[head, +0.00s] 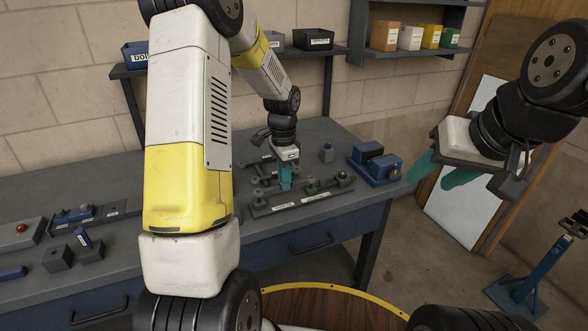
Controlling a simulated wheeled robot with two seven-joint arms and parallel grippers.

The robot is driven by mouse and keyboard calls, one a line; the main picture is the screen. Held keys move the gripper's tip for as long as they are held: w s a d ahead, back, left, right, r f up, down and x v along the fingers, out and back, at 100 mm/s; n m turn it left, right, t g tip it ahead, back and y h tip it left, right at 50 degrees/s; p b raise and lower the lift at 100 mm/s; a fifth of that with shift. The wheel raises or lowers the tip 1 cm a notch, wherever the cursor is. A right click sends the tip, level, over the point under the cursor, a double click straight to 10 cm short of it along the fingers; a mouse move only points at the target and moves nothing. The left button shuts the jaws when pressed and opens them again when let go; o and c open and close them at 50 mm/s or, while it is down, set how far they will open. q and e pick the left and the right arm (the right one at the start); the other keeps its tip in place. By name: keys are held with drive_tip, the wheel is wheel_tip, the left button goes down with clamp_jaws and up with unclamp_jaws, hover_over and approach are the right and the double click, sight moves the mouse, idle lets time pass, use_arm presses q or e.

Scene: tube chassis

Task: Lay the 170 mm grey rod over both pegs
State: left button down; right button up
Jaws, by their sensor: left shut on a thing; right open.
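My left gripper (285,184) points down over the dark tube chassis fixture (300,203) on the bench. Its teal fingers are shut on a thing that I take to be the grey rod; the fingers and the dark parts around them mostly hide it. Grey knob-like posts stand at the left end (258,196) and right end (342,176) of the fixture; I cannot tell for sure which are the pegs. My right gripper (430,183) is open and empty, off the bench at the right, its teal fingers apart.
Grey blocks (58,258) and a red-button box (22,230) lie at the left. My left arm hides the bench middle. A blue stand (545,265) is on the floor.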

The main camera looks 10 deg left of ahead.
use_arm(q)
drive_tip(key=shift+f, duration=0.25)
drive_tip(key=shift+f, duration=1)
drive_tip(key=shift+r, duration=0.1)
drive_tip(key=shift+r, duration=1.2)
drive_tip(key=shift+f, duration=0.25)
drive_tip(key=shift+f, duration=1.05)
drive_tip(key=shift+r, duration=0.2)
drive_tip(key=shift+r, duration=1.1)
